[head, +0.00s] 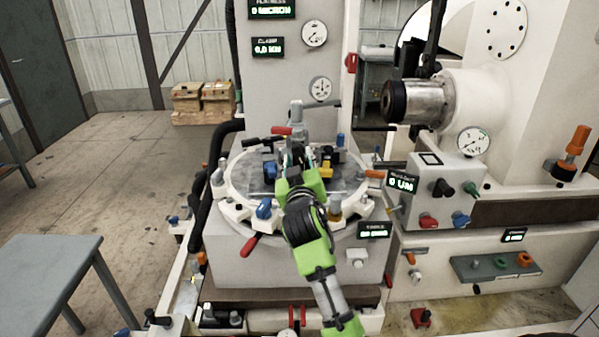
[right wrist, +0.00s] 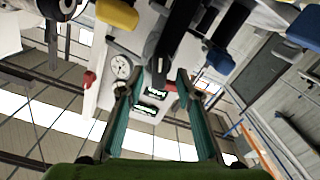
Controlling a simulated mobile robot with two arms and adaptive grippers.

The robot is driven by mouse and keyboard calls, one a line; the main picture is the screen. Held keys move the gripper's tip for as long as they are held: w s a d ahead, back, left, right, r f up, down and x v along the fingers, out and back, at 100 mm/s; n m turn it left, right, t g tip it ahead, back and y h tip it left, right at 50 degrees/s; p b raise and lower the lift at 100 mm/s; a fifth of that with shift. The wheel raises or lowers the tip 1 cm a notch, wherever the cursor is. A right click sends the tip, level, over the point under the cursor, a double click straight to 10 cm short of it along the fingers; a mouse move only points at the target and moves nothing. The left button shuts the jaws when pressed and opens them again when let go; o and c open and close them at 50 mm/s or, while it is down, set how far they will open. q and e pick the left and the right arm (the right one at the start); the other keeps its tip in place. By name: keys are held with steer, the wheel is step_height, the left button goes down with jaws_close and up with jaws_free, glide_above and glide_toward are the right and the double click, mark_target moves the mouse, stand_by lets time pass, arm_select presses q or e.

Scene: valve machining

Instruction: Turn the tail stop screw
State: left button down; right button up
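My right gripper (head: 298,158) reaches over the round white table (head: 233,190) among the clamps at its middle. In the right wrist view its two teal fingers (right wrist: 161,80) stand apart with a visible gap. A dark grey bar-like part (right wrist: 172,45) lies beyond and between the fingertips; I cannot tell whether they touch it. I cannot pick out the tail stop screw for certain; the gripper hides part of the table's middle. A grey upright post (head: 297,115), a red-tipped handle (head: 282,131) and a yellow block (head: 327,170) stand close around the gripper. My left gripper is out of view.
A spindle (head: 412,101) juts in at the upper right. A control box (head: 440,185) stands to the right. The floor (head: 110,165) at left is clear beside a grey bench (head: 45,270).

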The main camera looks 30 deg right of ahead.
steer(key=v, duration=1)
steer(key=shift+a+f, duration=0.1)
